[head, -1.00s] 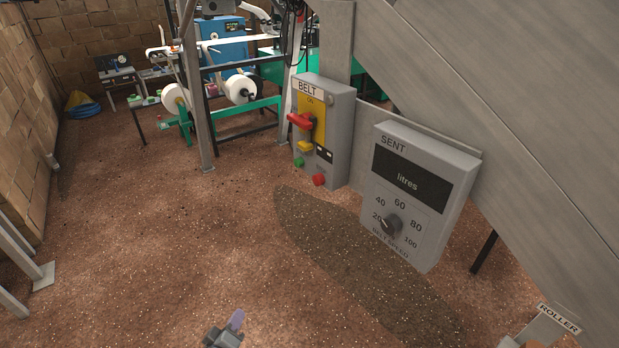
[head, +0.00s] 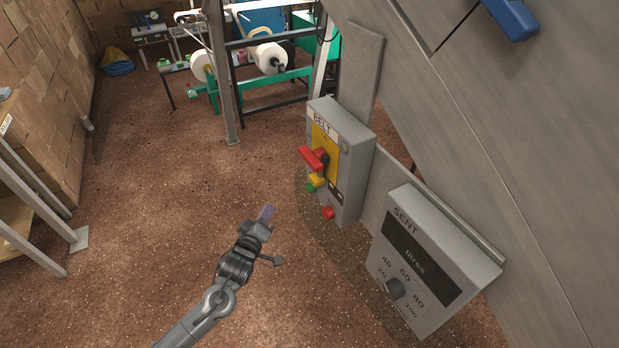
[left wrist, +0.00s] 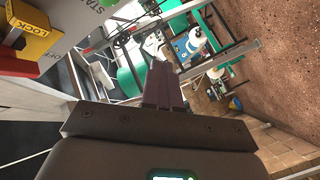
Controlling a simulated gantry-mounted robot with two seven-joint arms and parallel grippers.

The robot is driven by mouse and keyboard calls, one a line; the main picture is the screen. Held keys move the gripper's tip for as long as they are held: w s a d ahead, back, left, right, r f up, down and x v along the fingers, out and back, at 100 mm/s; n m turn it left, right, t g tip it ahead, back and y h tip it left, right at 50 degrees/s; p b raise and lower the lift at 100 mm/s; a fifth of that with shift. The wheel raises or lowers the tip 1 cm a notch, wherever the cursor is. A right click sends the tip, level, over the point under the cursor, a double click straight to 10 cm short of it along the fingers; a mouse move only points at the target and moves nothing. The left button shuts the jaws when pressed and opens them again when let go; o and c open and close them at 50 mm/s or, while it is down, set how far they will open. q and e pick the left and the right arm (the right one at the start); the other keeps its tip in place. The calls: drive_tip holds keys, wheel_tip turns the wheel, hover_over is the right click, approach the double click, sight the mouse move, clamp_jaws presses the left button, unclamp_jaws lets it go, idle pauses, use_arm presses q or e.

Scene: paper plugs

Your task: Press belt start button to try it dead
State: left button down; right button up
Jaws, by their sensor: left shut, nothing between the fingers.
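The grey belt control box (head: 355,150) has a yellow plate, a red switch handle (head: 312,158), a yellow lock (head: 316,179), a green button (head: 310,188) and a red button (head: 328,213). My left gripper (head: 266,212) is shut and empty, left of the box and apart from it. In the left wrist view the shut fingers (left wrist: 160,85) show in the middle. There the yellow lock (left wrist: 40,25) and the red handle (left wrist: 12,45) are at the upper left, near a partly cut-off START label. My right gripper is not in view.
A grey SENT box (head: 465,270) with a dark display and a belt speed knob (head: 396,288) stands right of the belt box. A sloping grey panel (head: 510,120) fills the right. Green-framed machinery (head: 270,95) stands behind. The brown floor (head: 180,190) is open on the left.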

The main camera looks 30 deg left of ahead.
sight(309, 189)
use_arm(q)
drive_tip(key=shift+w+r, duration=0.3)
drive_tip(key=shift+r, duration=0.55)
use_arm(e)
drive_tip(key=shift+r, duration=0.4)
use_arm(q)
drive_tip(key=shift+w, duration=0.15)
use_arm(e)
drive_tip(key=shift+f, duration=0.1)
use_arm(q)
drive_tip(key=w+d+b, duration=0.3)
drive_tip(key=w+d, duration=0.1)
drive_tip(key=w, duration=0.3)
drive_tip(key=shift+w+d, duration=0.15)
drive_tip(key=shift+w, duration=0.1)
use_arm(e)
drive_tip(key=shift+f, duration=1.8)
use_arm(q)
drive_tip(key=shift+w+d, duration=0.1)
drive_tip(key=shift+w, duration=0.1)
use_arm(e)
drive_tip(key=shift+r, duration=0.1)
